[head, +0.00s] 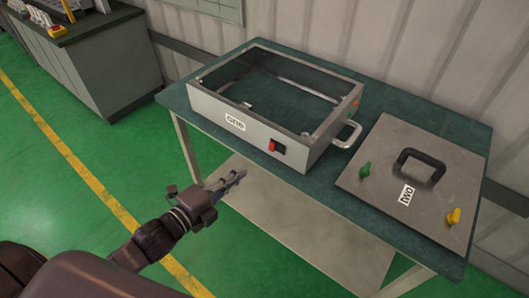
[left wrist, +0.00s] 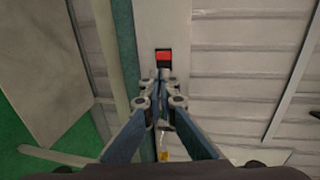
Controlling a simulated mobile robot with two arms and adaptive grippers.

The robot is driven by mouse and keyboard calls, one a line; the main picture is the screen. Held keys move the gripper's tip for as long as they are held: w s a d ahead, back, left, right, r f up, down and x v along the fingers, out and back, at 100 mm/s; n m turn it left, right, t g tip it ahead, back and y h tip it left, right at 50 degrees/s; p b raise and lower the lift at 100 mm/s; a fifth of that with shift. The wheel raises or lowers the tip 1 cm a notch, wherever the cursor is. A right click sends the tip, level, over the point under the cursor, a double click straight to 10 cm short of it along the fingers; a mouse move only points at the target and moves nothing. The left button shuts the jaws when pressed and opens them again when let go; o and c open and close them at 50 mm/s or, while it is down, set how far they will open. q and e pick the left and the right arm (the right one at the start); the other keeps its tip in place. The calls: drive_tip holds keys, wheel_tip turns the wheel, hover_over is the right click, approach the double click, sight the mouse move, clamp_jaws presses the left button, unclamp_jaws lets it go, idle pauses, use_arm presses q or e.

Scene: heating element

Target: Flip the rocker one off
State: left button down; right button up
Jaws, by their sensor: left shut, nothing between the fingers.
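The grey box labelled "one" (head: 235,122) stands on the green-topped table. Its red rocker (head: 272,146) sits in a black surround on the front face, right of the label. In the left wrist view the rocker (left wrist: 163,56) shows as a red patch just beyond the fingertips. My left gripper (head: 240,175) is shut and empty, in front of the box and to the left of the rocker in the head view. In the left wrist view its fingertips (left wrist: 161,76) are together, and a gap to the rocker seems to remain. My right gripper is not in view.
A metal plate labelled "two" (head: 432,228) with a black handle (head: 419,165), a green knob (head: 365,169) and a yellow knob (head: 453,216) lies right of the box. A metal handle (head: 348,134) sticks out from the box's right side. The floor left of the table is clear.

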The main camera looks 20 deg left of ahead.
sight(271, 149)
use_arm(q)
drive_tip(key=p+x, duration=0.2)
drive_tip(key=x, duration=0.8)
drive_tip(key=shift+w+d+r, duration=0.1)
drive_tip(key=shift+w+d, duration=0.05)
drive_tip(key=shift+w, duration=0.1)
drive_tip(key=shift+w+d+f, duration=0.2)
drive_tip(key=shift+w, duration=0.35)
